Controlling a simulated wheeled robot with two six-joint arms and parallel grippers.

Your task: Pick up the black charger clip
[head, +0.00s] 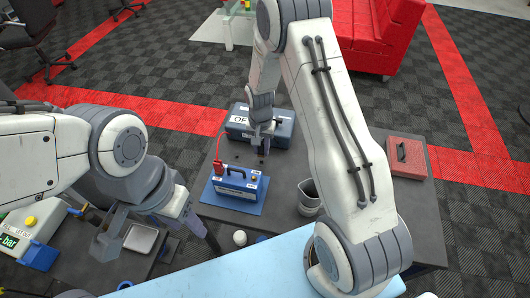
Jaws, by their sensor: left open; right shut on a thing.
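My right gripper (262,150) hangs above the dark table, in front of the blue case and just behind the blue battery (238,185). It is shut on a small dark thing at its fingertips, which looks like the black charger clip (262,158); the fingers hide much of it. A red clip (218,165) with a red cable stands at the battery's left end. The battery has a black handle and sits on a blue mat (232,206). My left gripper (152,230) is open at the lower left, apart from the battery.
A blue case (285,128) with a white label stands behind the battery. A grey jug (309,197) is to the right, and a red box (407,155) farther right. A white ball (239,238) lies in front. A grey tray (141,238) and a display unit (15,240) are at left.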

